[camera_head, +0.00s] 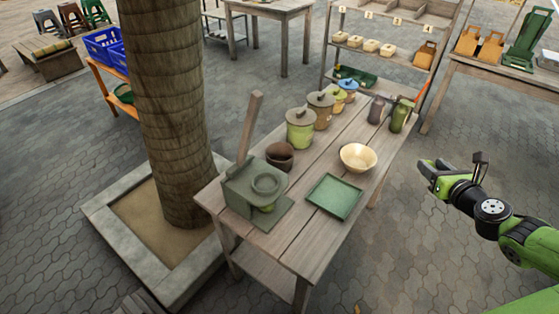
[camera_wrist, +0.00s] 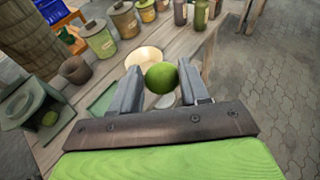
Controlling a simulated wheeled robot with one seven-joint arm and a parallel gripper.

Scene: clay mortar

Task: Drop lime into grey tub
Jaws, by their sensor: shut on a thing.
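A round green lime (camera_wrist: 161,77) sits between the two fingers of my gripper (camera_wrist: 159,88) in the wrist view. The fingers are shut on it. In the head view my gripper (camera_head: 453,172) is at the right, beyond the wooden table's right edge and over the paving. The lime cannot be made out there. A pale grey rounded thing (camera_wrist: 165,101) shows below the lime in the wrist view, mostly hidden by lime and fingers; I cannot tell if it is the grey tub. No grey tub is clear in the head view.
The wooden table (camera_head: 314,232) holds a cream bowl (camera_head: 358,157), a green tray (camera_head: 333,196), a dark brown pot (camera_head: 279,157), lidded canisters (camera_head: 300,128) and a grey-green press-like block (camera_head: 243,188). A tree trunk (camera_head: 170,110) stands left. Paving at right is open.

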